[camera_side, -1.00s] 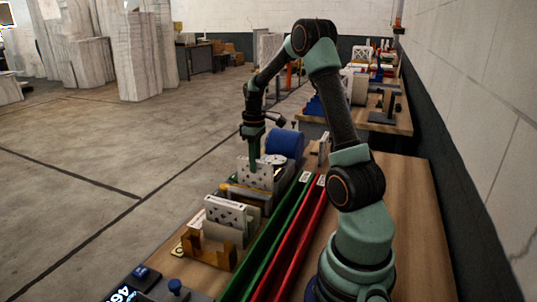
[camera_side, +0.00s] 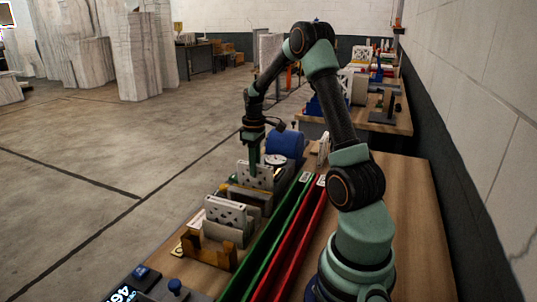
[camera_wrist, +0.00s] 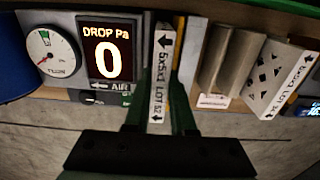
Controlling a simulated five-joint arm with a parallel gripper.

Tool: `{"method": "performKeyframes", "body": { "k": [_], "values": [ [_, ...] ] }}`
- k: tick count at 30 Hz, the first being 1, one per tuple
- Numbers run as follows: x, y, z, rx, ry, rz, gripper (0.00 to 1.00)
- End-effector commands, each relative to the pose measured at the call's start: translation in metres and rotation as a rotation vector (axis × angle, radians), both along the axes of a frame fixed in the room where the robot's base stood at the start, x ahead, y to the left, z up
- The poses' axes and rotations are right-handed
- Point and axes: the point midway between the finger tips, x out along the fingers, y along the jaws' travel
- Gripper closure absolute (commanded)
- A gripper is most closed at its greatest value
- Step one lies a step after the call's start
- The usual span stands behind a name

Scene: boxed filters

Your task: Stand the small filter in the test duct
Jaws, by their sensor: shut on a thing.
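My gripper (camera_wrist: 160,115) is shut on the small filter (camera_wrist: 160,75), a thin white panel whose edge label reads 5x5x1 LOT 52. In the side view my gripper (camera_side: 254,168) points down and the filter (camera_side: 262,178) stands upright between its fingers, its dotted face towards the camera. The filter is beside the DROP Pa display (camera_wrist: 108,55), which reads 0 and has an AIR arrow under it. The test duct's opening is largely hidden by the filter and fingers. I cannot tell whether the filter's lower edge touches anything.
A second filter (camera_wrist: 280,75), labelled 6x5x1, stands in a rack near a tan bracket (camera_side: 210,252). A round gauge (camera_wrist: 48,52) and blue cylinder (camera_side: 285,144) are beside the display. Green (camera_side: 275,240) and red (camera_side: 297,245) rails run alongside.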

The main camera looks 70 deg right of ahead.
Motion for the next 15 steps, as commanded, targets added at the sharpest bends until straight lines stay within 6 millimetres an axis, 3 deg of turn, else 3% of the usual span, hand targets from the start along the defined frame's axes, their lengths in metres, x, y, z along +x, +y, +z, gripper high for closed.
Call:
{"method": "performKeyframes", "body": {
  "k": [15],
  "values": [
    [0.000,0.000,-0.014,0.001,0.001,0.000,1.00]
  ]
}}
